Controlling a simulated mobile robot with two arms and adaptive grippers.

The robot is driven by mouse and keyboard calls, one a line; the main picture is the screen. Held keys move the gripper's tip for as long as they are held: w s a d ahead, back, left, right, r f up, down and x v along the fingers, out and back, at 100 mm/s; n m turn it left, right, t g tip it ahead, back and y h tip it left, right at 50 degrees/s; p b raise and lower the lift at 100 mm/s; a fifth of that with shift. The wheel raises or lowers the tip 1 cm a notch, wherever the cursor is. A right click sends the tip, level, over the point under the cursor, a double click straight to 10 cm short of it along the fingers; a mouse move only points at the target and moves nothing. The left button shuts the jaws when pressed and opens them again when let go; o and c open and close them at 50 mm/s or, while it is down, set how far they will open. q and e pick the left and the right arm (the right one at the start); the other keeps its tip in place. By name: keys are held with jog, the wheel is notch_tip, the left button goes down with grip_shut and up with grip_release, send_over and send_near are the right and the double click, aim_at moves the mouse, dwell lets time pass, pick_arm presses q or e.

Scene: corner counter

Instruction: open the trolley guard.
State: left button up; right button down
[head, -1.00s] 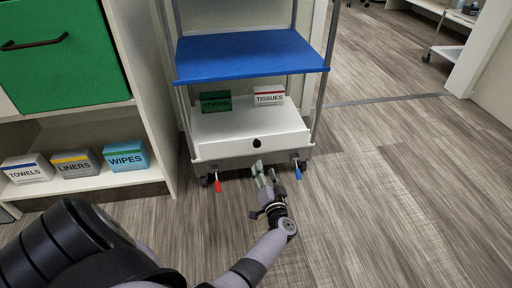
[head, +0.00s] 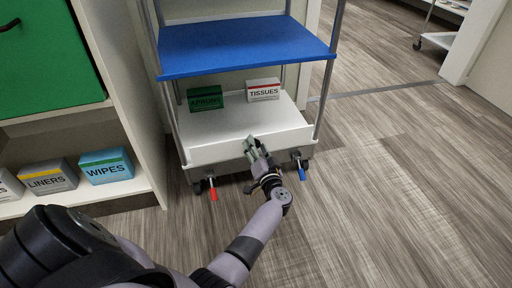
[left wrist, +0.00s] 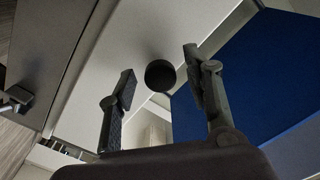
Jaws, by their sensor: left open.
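The trolley (head: 178,110) stands ahead with a blue shelf. Its guard (head: 215,152), a white front panel, stands upright along the front of the bottom shelf. My left gripper (head: 256,146) is at the front of the guard and hides the guard's black knob in the head view. In the left wrist view the round black knob (left wrist: 160,75) sits between the two spread fingers of the left gripper (left wrist: 160,88), with a gap visible on each side. The left gripper is open. My right gripper is not in view.
A green apron box (head: 205,98) and a white tissues box (head: 263,89) stand on the bottom shelf. Red (head: 213,192) and blue (head: 302,172) caster pedals stick out below. A shelf unit (head: 135,187) is close on the left. The floor to the right is clear.

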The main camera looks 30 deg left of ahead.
pick_arm(q)
jog(key=shift+c, duration=0.2)
grip_shut()
dwell(0.3)
